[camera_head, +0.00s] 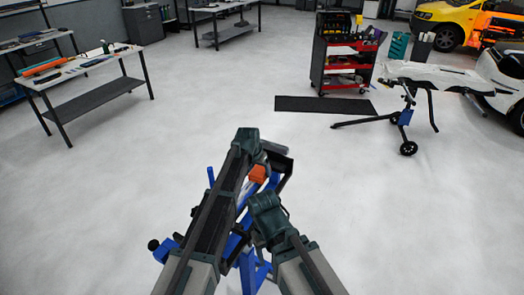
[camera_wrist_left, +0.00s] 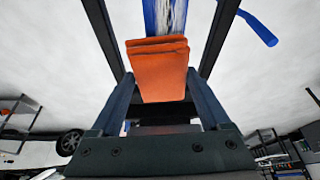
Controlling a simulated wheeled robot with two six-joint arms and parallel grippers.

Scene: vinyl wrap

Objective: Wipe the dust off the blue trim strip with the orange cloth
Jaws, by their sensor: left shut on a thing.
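The orange cloth (camera_wrist_left: 160,75) is a folded pad between the two dark fingers of my left gripper (camera_wrist_left: 163,105), which is shut on it. The cloth also shows in the head view (camera_head: 258,174), partly covered by my left gripper (camera_head: 269,165). In the head view my arms hide most of the strip. My right gripper (camera_head: 281,207) is mostly hidden by its wrist, its fingers unclear.
A blue stand (camera_head: 248,270) is below my arms. A workbench (camera_head: 80,66) is at the left, a red tool cart (camera_head: 345,65) at the back. A dark mat (camera_head: 324,105) and a wheeled stand (camera_head: 404,116) are to the right.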

